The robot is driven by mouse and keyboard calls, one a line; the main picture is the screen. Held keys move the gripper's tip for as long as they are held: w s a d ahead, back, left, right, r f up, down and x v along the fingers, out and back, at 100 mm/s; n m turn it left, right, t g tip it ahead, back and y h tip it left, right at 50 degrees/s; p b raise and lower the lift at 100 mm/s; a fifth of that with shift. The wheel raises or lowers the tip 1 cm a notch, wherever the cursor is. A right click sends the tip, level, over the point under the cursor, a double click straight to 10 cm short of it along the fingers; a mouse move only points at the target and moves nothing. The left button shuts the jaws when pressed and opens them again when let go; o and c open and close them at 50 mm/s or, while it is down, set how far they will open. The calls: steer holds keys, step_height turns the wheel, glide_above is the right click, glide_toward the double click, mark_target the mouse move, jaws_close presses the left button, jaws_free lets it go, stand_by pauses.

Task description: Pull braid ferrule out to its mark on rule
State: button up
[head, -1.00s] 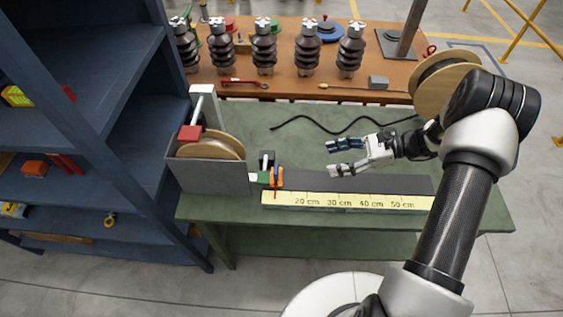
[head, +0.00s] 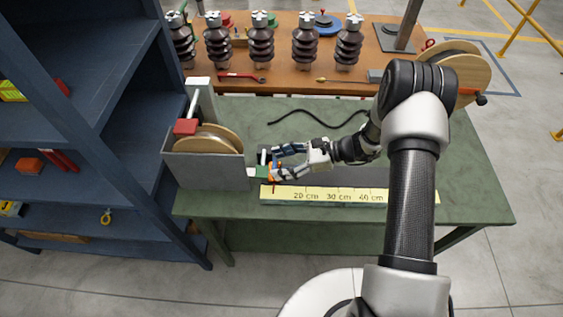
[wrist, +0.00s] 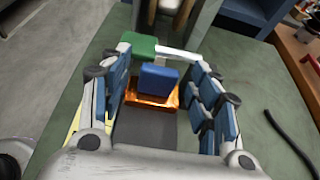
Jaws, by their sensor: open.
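The braid ferrule, an orange piece with a blue block on top (wrist: 158,82), sits between my fingers in the wrist view. In the head view its orange part (head: 273,168) shows near the left end of the yellow rule (head: 315,194), mostly covered by my fingers. My gripper (head: 274,163) is open, one finger on each side of the ferrule, with gaps visible in the wrist view. A green block (wrist: 139,46) lies just beyond the ferrule. The rule shows 20, 30 and 40 cm; my arm covers its right part.
A grey spool box (head: 207,172) with a wooden reel (head: 207,138) stands left of the ferrule. A black cable (head: 300,113) lies at the back of the green bench (head: 450,180). A blue shelf (head: 115,120) rises at left. Several insulators stand on the brown table behind.

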jaws_close()
stand_by(0.8)
